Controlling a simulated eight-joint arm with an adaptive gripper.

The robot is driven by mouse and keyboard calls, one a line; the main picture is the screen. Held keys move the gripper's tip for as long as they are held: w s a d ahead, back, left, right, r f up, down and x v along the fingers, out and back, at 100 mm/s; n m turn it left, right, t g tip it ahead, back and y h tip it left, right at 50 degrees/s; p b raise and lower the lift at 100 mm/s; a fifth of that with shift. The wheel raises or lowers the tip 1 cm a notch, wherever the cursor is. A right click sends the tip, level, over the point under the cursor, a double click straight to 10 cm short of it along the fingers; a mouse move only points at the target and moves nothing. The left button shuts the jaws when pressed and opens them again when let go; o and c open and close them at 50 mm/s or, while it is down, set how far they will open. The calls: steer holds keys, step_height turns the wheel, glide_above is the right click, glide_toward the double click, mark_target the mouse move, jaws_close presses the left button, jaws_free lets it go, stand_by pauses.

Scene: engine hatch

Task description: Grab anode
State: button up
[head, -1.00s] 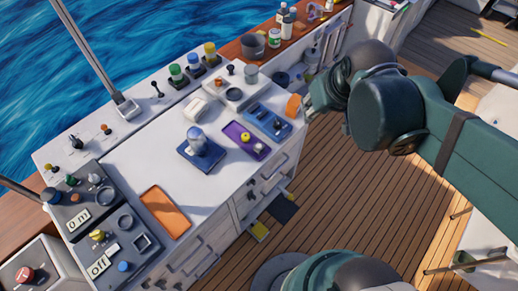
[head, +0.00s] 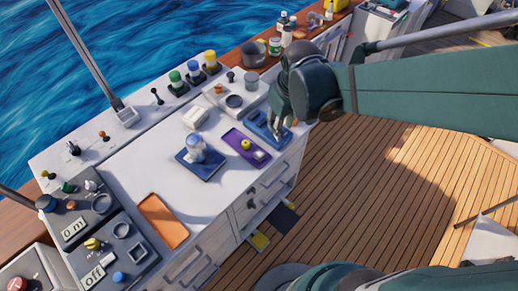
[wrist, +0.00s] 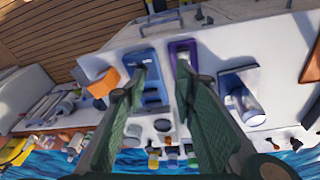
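I cannot tell for certain which item is the anode. A blue tray (head: 256,118) lies near the counter's right edge, and dark slots or pieces show in it in the wrist view (wrist: 151,92). A purple tray (head: 232,137) beside it holds a yellow round piece (head: 246,145) and a small grey block (head: 259,155). My gripper (head: 277,130) is over the blue tray's right end. In the wrist view my gripper (wrist: 161,68) is open, its fingers apart over the blue and purple trays, with nothing seen between them. The fingers hide parts of both trays.
A clear jar (head: 195,148) stands on another blue tray (head: 205,173). An orange tray (head: 163,220) lies at the counter's near left. An orange block (wrist: 104,84) shows beside the blue tray. Bottles (head: 288,38) and a grey pot (head: 253,50) stand behind.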

mark_target(259, 154)
steer(key=a+f+n, duration=0.1)
steer(key=a+f, duration=0.1)
steer(key=f, duration=0.2)
steer(key=w+a+f+n+g+b, duration=0.1)
steer(key=a+f, duration=0.1)
steer(key=f, duration=0.2)
steer(key=a+f+n+g, duration=0.1)
steer(key=a+f, duration=0.2)
steer(key=f, duration=0.1)
steer(key=shift+w+a+h, duration=0.1)
steer(key=shift+w+h, duration=0.2)
steer(key=shift+f, duration=0.1)
steer(key=shift+f+b, duration=0.35)
steer(key=shift+f, duration=0.8)
steer(key=shift+f, duration=0.15)
steer(key=shift+w+f, duration=0.1)
steer(key=shift+f, duration=2.35)
steer(key=shift+c, duration=0.2)
steer(key=c, duration=0.8)
